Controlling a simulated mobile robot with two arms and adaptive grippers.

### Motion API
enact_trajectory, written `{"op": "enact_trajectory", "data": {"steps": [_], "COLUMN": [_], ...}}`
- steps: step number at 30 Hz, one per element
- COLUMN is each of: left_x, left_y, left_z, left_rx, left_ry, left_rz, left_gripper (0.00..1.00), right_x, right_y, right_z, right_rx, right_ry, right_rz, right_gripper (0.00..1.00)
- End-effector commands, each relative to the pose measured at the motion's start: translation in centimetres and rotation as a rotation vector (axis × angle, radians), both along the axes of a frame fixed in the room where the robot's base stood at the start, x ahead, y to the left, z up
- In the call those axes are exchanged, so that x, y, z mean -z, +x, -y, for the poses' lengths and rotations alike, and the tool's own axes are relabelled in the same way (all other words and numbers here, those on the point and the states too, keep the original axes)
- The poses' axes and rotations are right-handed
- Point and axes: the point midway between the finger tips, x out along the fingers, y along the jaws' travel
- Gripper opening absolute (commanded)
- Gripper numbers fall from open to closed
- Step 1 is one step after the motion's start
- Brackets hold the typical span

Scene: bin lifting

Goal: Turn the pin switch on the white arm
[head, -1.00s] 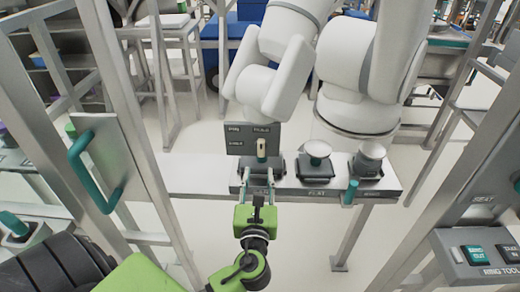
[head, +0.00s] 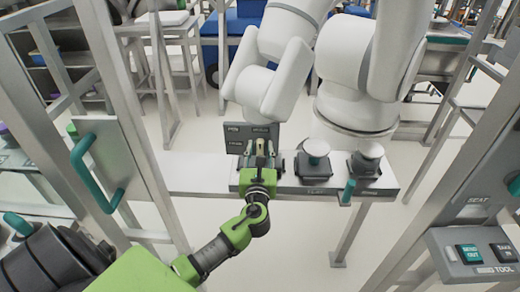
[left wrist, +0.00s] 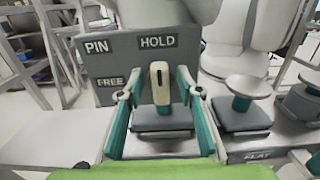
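The pin switch is a cream lever (left wrist: 159,78) standing upright on a dark grey panel (left wrist: 112,57). The panel carries the labels PIN, HOLD and FREE, and the lever's top is just below HOLD. In the head view the panel (head: 236,137) stands below the big white arm (head: 270,85), and my gripper partly covers the lever. My left gripper (left wrist: 156,92) is open, with one finger on each side of the lever and gaps visible between them in the left wrist view. It also shows in the head view (head: 260,148). My right gripper is not in view.
A white shelf (head: 205,172) carries the panel and two round-topped pads (head: 315,160) to its right, one marked FLAT in the left wrist view. A metal post with a teal handle (head: 84,165) stands left. A button box (head: 450,255) is at lower right.

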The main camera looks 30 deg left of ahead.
Motion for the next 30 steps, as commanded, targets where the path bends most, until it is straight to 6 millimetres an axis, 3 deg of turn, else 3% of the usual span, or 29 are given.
{"op": "enact_trajectory", "data": {"steps": [1,4,17,30], "left_x": [0.0,0.0,0.1,0.4], "left_y": [0.0,0.0,-0.1,-0.3], "left_z": [0.0,0.0,0.0,-0.4], "left_rx": [0.000,0.000,-0.001,-0.001], "left_ry": [0.000,0.000,-0.040,-0.321], "left_rz": [0.000,0.000,0.025,0.197], "left_gripper": [0.26,0.00,0.00,0.00], "right_x": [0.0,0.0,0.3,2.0], "right_y": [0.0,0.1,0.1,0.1], "right_z": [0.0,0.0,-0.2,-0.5], "right_rx": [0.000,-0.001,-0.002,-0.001], "right_ry": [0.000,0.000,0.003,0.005], "right_rz": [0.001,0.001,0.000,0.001], "right_gripper": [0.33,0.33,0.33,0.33]}}
